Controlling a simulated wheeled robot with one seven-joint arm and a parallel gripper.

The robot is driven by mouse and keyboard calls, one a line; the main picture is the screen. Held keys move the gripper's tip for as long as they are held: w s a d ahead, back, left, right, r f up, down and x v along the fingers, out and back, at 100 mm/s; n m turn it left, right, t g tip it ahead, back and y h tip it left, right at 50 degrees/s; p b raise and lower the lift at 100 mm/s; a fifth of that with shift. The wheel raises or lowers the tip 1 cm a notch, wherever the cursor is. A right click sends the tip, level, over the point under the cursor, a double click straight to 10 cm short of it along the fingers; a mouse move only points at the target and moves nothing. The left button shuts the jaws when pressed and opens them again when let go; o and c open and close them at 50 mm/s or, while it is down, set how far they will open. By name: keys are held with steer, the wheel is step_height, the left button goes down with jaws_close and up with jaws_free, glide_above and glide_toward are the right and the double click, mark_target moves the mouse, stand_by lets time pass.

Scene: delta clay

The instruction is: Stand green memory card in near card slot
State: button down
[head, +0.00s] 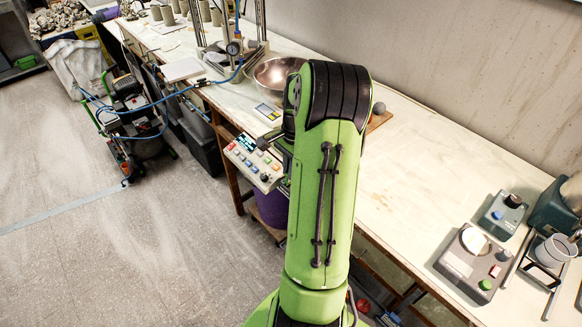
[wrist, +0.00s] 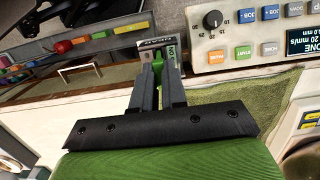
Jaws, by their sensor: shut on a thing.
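In the wrist view my gripper (wrist: 158,82) points toward a control panel. Its two fingers are close together, shut on the green memory card (wrist: 158,64), of which a narrow green strip shows between the tips. Just beyond the tips is a small pale-framed part with dark bands (wrist: 155,43), beside the panel's left end; a green label with white letters lies at its right. I cannot tell which slot this is or whether the card touches it. In the head view my arm hides the card and fingertips.
The control panel (head: 252,163) has coloured buttons and a knob, and stands at the bench's front edge. A metal bowl (head: 277,72) and a small scale (head: 268,112) are behind it. A grey control box (head: 473,264) sits at right. The bench top between is mostly clear.

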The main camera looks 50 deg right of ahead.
steer(key=shift+f+b, duration=0.55)
steer(key=shift+f, duration=0.4)
steer(key=c, duration=0.8)
jaws_free()
step_height(320, 180, up, 7)
steer(key=p, duration=0.6)
steer(key=shift+r, duration=0.15)
